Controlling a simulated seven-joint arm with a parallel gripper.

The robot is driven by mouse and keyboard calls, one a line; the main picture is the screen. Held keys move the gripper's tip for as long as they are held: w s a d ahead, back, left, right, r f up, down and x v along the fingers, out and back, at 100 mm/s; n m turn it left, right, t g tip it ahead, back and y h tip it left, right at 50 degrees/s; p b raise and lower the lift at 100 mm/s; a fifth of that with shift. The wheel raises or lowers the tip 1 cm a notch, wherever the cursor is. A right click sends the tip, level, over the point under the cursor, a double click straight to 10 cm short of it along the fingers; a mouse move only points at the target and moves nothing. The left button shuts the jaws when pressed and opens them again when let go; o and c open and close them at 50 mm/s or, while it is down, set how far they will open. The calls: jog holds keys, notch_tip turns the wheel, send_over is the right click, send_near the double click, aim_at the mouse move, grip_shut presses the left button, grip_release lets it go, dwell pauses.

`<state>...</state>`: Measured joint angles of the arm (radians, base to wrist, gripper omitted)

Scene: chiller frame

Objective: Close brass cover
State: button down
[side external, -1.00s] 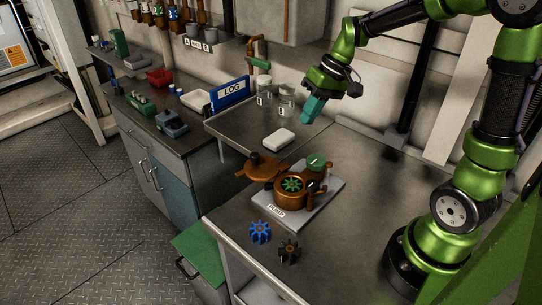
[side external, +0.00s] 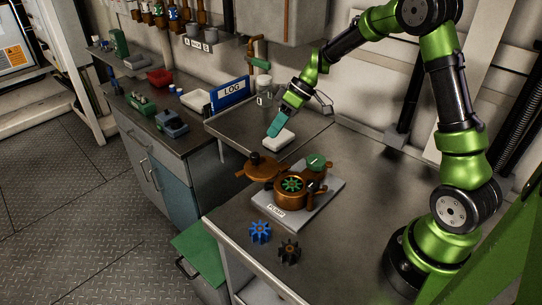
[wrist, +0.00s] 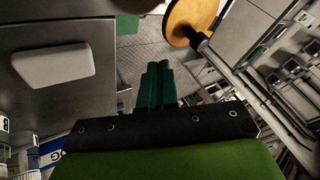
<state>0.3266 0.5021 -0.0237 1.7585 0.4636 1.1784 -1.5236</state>
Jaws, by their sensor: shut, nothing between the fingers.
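The brass cover (side external: 262,167) is a round orange-brown disc with a dark knob. It stands swung open to the left of the brass pump body (side external: 289,192). The pump body is open on top and shows a green gear (side external: 293,185) inside. In the wrist view the cover (wrist: 190,20) shows at the top, partly cut off, ahead and right of the fingers. My gripper (side external: 274,130) is shut and empty, above and behind the cover, near the white block. Its teal fingers (wrist: 157,85) are together in the wrist view.
A white block (side external: 279,137) lies behind the cover; it also shows in the wrist view (wrist: 53,65). A blue gear (side external: 260,232) and a dark gear (side external: 289,251) lie in front of the pump plate (side external: 325,199). Jars (side external: 264,97) and a LOG binder (side external: 229,92) stand behind.

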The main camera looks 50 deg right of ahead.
aim_at(265, 157)
jog(key=shift+s+a+f, duration=0.1)
jog(key=shift+a+f, duration=0.25)
jog(key=shift+a, duration=0.5)
jog(key=shift+s+a+f, duration=0.1)
jog(key=shift+a+f, duration=0.25)
jog(key=shift+a, duration=0.5)
jog(key=shift+s+a+f, duration=0.1)
jog(key=shift+a+f, duration=0.25)
jog(key=shift+a, duration=0.5)
